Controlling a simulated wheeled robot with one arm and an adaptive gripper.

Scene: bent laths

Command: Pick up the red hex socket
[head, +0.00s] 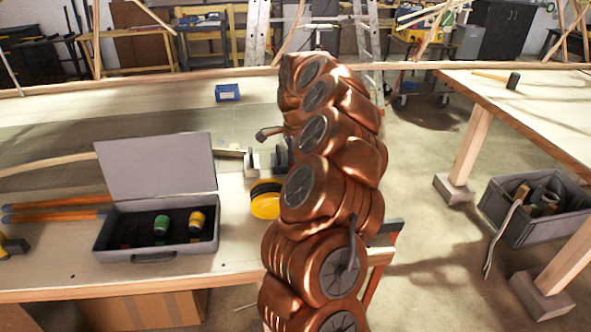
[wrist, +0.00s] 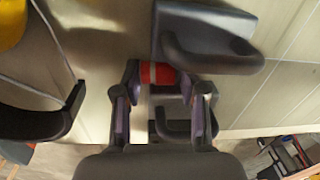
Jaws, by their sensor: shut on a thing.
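In the head view my copper-coloured arm stands in front, and I cannot make out the socket or the fingertips there.
An open grey case (head: 148,256) on the workbench (head: 50,275) holds a green socket (head: 161,225) and a yellow one (head: 197,221). A yellow-and-black round tool (head: 265,205) stands beside my arm. A dark handled tool (wrist: 210,42) is close beyond my fingers. A blue box (head: 227,92) stands farther back.

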